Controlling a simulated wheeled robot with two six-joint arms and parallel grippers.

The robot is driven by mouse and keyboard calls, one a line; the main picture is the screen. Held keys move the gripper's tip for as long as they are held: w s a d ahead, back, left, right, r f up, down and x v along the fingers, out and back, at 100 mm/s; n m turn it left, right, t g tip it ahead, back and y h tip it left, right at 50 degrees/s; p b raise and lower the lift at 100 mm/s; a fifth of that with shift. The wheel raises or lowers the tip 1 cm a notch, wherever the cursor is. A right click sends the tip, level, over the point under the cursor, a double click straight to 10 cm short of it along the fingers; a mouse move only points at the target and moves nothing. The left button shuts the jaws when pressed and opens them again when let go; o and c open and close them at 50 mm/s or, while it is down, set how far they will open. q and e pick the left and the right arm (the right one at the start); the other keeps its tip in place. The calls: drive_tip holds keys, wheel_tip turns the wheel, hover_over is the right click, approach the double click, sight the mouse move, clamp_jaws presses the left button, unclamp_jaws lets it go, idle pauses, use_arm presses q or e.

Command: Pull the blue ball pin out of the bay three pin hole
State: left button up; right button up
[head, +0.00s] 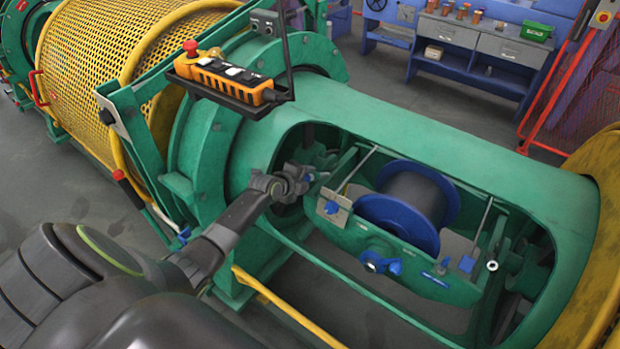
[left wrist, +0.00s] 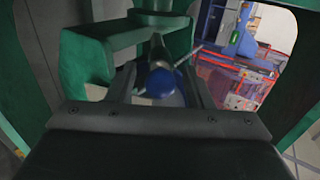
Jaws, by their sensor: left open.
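The blue ball pin (left wrist: 160,82) shows in the left wrist view as a round blue ball on a grey shaft running away from me to the green frame. In the head view a small bit of blue beside my left gripper may be this ball, but the gripper hides most of it. My left gripper (head: 300,180) is inside the left end of the green bay opening. In the left wrist view its open fingers (left wrist: 161,92) stand on either side of the ball, with no clear contact. The pin hole itself is hidden. My right gripper is not in view.
The green cradle (head: 425,258) carries a dark spool with blue flanges (head: 425,210) right of my gripper. The green tube wall (head: 400,120) surrounds the opening. A green arm (left wrist: 90,62) stands left of the pin.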

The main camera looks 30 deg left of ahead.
use_arm(q)
clamp_jaws()
drive_tip(key=shift+s+r, duration=0.1)
idle(0.3)
drive_tip(key=shift+p+v, duration=2)
drive_tip(key=shift+v, duration=0.9)
drive_tip(key=shift+s+a+r, duration=0.1)
drive_tip(key=shift+p+v, duration=0.7)
drive_tip(key=shift+v, duration=0.65)
